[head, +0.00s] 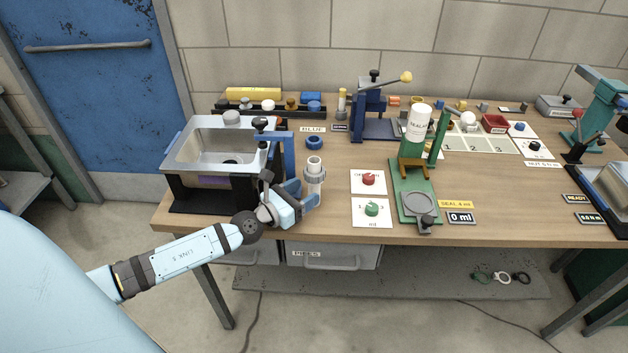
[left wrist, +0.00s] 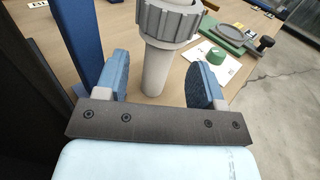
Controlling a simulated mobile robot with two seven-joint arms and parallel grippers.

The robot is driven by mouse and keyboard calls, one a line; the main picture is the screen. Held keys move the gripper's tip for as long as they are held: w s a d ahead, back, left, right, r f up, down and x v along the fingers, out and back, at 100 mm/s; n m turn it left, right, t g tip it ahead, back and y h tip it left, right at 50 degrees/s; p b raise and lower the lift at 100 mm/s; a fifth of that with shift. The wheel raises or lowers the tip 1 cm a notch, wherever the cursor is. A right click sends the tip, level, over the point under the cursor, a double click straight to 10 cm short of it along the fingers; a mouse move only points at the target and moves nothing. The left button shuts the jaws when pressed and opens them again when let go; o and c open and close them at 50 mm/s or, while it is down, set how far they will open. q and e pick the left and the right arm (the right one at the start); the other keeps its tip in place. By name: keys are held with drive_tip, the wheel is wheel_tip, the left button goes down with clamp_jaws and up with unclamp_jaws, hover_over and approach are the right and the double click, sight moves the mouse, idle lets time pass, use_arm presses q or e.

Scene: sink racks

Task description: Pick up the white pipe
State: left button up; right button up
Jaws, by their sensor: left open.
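The white pipe (head: 314,176) stands upright on the wooden table beside the sink rack, with a grey ribbed collar near its top. It also shows in the left wrist view (left wrist: 156,72), its top cut off by the frame. My left gripper (head: 305,197) is open at the pipe. In the left wrist view its two blue fingers (left wrist: 163,82) stand on either side of the pipe, with visible space between each finger and the pipe. My right gripper is in neither view.
The metal sink (head: 190,152) on its black rack stands close left of the pipe. A blue ring (head: 314,142) lies farther back. Cards with a red knob (head: 368,179) and a green knob (head: 371,208) lie to the right.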

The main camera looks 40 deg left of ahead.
sight(314, 160)
use_arm(q)
drive_tip(key=x, duration=0.4)
drive_tip(key=shift+r, duration=0.1)
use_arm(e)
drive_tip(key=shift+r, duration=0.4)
use_arm(q)
drive_tip(key=shift+c, duration=1.1)
clamp_jaws()
wheel_tip(314, 160, up, 9)
drive_tip(key=p, duration=0.8)
drive_tip(key=shift+r+p, duration=0.15)
drive_tip(key=shift+p, duration=0.25)
wheel_tip(314, 160, up, 11)
drive_tip(key=p, duration=1)
drive_tip(key=shift+p, duration=0.4)
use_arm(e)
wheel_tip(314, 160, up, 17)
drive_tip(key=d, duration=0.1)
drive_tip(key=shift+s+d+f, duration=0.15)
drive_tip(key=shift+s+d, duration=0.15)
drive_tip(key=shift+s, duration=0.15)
